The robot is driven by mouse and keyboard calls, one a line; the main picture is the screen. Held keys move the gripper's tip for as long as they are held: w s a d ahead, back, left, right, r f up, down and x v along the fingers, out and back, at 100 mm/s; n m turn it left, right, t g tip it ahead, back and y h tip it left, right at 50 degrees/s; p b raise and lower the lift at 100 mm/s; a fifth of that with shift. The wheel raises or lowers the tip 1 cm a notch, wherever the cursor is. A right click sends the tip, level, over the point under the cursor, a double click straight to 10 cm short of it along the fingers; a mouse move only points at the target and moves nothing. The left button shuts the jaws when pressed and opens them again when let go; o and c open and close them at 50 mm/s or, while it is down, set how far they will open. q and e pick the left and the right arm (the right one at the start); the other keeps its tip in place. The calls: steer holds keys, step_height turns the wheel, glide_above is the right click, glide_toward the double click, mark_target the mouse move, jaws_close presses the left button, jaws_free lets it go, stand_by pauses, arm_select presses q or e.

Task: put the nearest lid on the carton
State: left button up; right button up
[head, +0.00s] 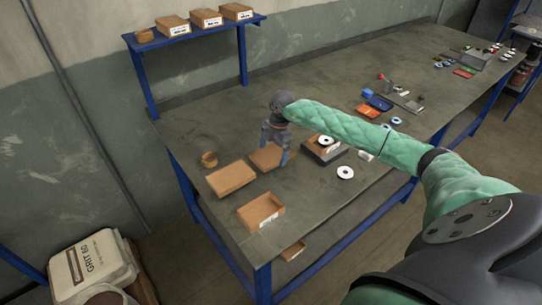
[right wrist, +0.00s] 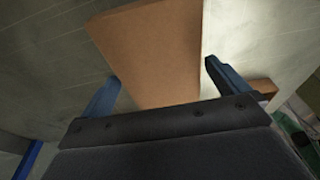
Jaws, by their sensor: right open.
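An open brown carton (head: 261,212) with a white label stands near the table's front edge in the head view. One flat brown lid (head: 229,179) lies behind it to the left. Another brown lid (head: 264,160) lies further back, under my right gripper (head: 275,154). The right gripper points down, open, with its blue fingers over this lid. In the right wrist view a brown panel (right wrist: 150,50) shows between the open fingers (right wrist: 160,85); whether they touch it I cannot tell. Part of another brown piece (right wrist: 263,88) shows beyond the right finger. My left gripper is out of view.
A tape roll (head: 209,159) stands left of the lids. A grey box (head: 322,152) with a white disc and a loose white disc (head: 345,172) lie to the right. A blue shelf (head: 190,32) with closed cartons is behind. My right arm crosses over the table.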

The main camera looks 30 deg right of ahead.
mark_target(273, 153)
steer(key=c, duration=0.7)
steer(key=shift+o, duration=0.2)
steer(key=shift+r, duration=0.1)
steer(key=shift+r+p, duration=1.4)
steer(key=shift+r, duration=1.5)
